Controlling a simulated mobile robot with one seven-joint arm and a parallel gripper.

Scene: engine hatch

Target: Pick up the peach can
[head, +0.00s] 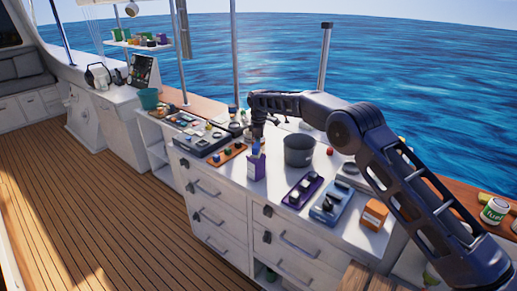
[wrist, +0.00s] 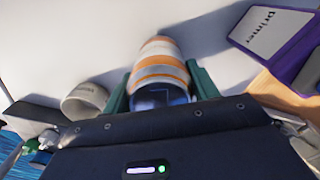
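A can with orange, white and grey bands, likely the peach can (wrist: 160,62), shows in the middle of the wrist view, against the white worktop. The green fingers of my gripper (wrist: 162,95) stand on either side of it, close to its sides. Whether both fingers press on it I cannot tell. The near end of the can looks dark blue and sits close to the gripper body. In the head view my gripper (head: 258,138) points down over the counter, behind a purple primer bottle (head: 256,165). I cannot make out the can there.
The primer bottle is close on the right in the wrist view (wrist: 272,32). A pale cylinder (wrist: 85,100) stands to the left. A grey pot (head: 299,150), a purple tray (head: 303,190), a blue tray (head: 330,203) and an orange box (head: 374,214) crowd the counter.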

